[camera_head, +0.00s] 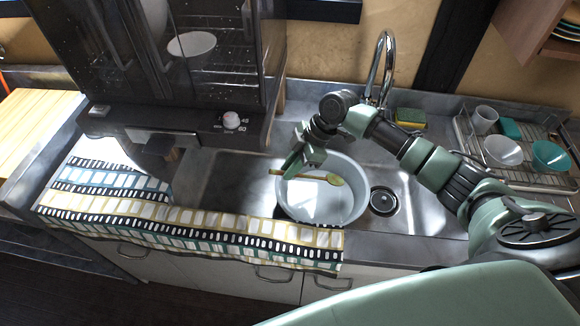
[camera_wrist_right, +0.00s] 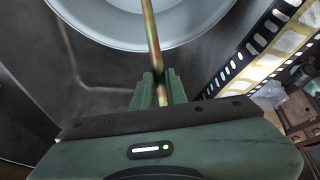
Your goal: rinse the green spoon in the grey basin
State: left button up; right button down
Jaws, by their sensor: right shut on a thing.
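My right gripper (camera_head: 291,167) is shut on the handle of the green spoon (camera_head: 334,180), at the left side of the grey basin (camera_head: 358,206). The spoon lies roughly level across the basin's opening, with its bowl end over the basin interior. I cannot tell whether it touches the basin or any water. In the right wrist view the fingers (camera_wrist_right: 160,90) close on the handle (camera_wrist_right: 151,42), which runs up over the basin rim (camera_wrist_right: 112,43). The spoon's bowl is out of that view. The left gripper is not in view.
The basin stands in a metal sink with a drain (camera_head: 383,200) to its right and a faucet (camera_head: 382,65) behind. A patterned cloth (camera_head: 190,222) covers the front edge. A dark cabinet (camera_head: 215,95) stands left; a dish rack (camera_head: 470,140) with bowls and a sponge (camera_head: 410,117) are right.

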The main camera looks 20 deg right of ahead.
jog(key=shift+f+b, duration=0.35)
jog(key=shift+f, duration=0.35)
jog(key=shift+s+f+b, duration=0.1)
jog(key=shift+f+b, duration=0.7)
jog(key=shift+f, duration=0.05)
pick_arm(q)
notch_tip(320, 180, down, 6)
jog(key=b, duration=0.3)
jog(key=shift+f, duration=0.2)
pick_arm(e)
notch_tip(320, 180, down, 6)
jog(key=d, duration=0.1)
jog(key=shift+d, duration=0.4)
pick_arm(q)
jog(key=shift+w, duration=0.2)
pick_arm(e)
jog(key=shift+s+r, duration=0.1)
pick_arm(q)
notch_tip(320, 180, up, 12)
jog(key=p, duration=1.2)
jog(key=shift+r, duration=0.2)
pick_arm(e)
notch_tip(320, 180, up, 14)
jog(key=shift+r, duration=0.15)
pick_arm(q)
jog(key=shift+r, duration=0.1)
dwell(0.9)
